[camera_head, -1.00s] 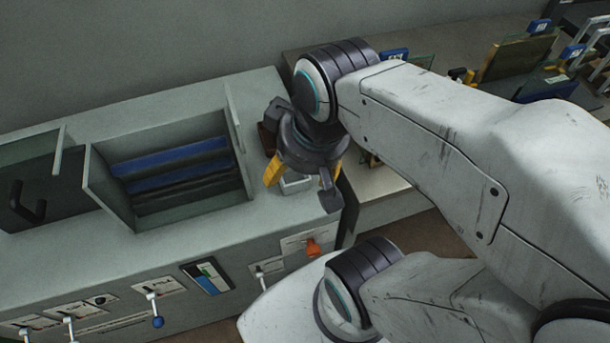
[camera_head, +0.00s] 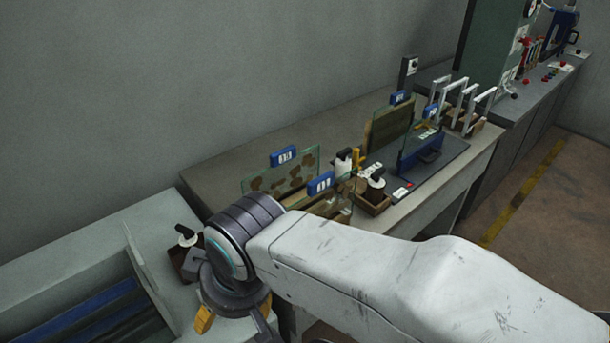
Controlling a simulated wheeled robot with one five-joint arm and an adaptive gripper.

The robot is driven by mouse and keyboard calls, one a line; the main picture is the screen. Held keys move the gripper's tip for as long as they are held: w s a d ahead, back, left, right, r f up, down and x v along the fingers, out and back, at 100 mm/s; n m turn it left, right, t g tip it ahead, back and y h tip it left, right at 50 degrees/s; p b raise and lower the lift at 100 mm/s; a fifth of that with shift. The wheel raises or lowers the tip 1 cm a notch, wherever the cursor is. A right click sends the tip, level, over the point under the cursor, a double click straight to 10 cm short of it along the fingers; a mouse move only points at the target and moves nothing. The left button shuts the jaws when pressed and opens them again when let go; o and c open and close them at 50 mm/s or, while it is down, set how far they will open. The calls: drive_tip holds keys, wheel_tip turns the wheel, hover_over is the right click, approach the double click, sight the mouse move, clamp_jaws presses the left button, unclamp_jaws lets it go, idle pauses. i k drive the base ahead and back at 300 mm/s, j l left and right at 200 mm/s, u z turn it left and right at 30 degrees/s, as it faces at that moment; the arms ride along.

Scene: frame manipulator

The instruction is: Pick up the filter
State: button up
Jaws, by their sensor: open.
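Several flat glass panels with blue tags look like filters; which one is meant I cannot tell. A brown-spotted panel (camera_head: 283,177) stands on the grey table at the centre. A second tagged panel (camera_head: 335,201) stands just in front, partly hidden by my arm.
A grey cabinet with an open box (camera_head: 150,290) is at lower left. A small brown holder with a black-topped bottle (camera_head: 187,238) stands beside my gripper. Another brown tray (camera_head: 371,201) and white frames (camera_head: 468,100) stand on the table (camera_head: 235,160). Floor is open at right.

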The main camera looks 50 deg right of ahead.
sight(342, 164)
drive_tip(key=z, duration=2.1)
